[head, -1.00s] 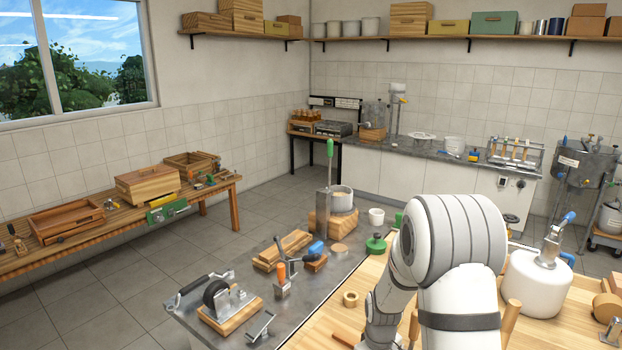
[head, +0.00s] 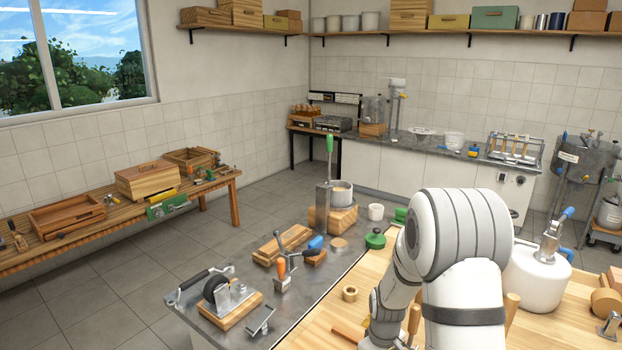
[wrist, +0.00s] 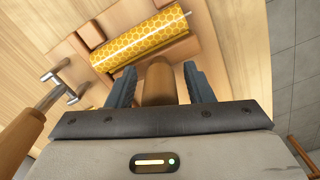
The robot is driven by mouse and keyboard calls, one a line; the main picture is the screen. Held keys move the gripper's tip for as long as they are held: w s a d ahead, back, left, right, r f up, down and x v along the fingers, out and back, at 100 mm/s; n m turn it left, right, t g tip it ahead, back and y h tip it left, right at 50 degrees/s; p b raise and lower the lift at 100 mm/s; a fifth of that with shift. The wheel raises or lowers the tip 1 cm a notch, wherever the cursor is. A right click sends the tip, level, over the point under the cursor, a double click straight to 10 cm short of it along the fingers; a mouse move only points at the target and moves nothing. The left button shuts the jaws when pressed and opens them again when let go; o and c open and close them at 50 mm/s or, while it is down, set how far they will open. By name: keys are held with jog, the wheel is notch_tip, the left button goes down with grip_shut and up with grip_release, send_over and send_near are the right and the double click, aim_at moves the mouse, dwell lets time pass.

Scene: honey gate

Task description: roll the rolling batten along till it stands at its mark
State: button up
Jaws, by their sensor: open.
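In the wrist view my gripper (wrist: 160,84) is open, its two dark fingers apart. A brown, rounded wooden piece (wrist: 157,83) stands between them, with gaps on both sides; it looks like the handle of the rolling batten, but I cannot tell for sure. Just beyond it a yellow honeycomb-patterned roll (wrist: 138,40) with a pale wick-like end lies on a wooden board. I cannot make out the mark. In the head view my white arm hides the work area, and the gripper is not visible there.
In the wrist view a metal double hook (wrist: 60,83) and a wooden-handled tool (wrist: 25,125) lie left of the gripper. In the head view a white jug (head: 537,280) stands right of my arm.

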jog(key=shift+r, duration=0.1)
jog(key=shift+r+p, duration=2.05)
jog(key=shift+r, duration=1.35)
jog(key=s+a+r+m+t, duration=0.1)
jog(key=s+r+m, duration=0.1)
jog(key=s+r, duration=0.45)
jog(key=s+r+m+t, duration=0.1)
jog(key=s+r, duration=0.2)
jog(key=r, duration=0.6)
jog(key=s+r+m+t+b, duration=0.1)
jog(key=s+r+m, duration=0.2)
jog(key=s, duration=0.8)
jog(key=v, duration=0.2)
jog(key=shift+a+r, duration=0.2)
jog(key=shift+r, duration=0.15)
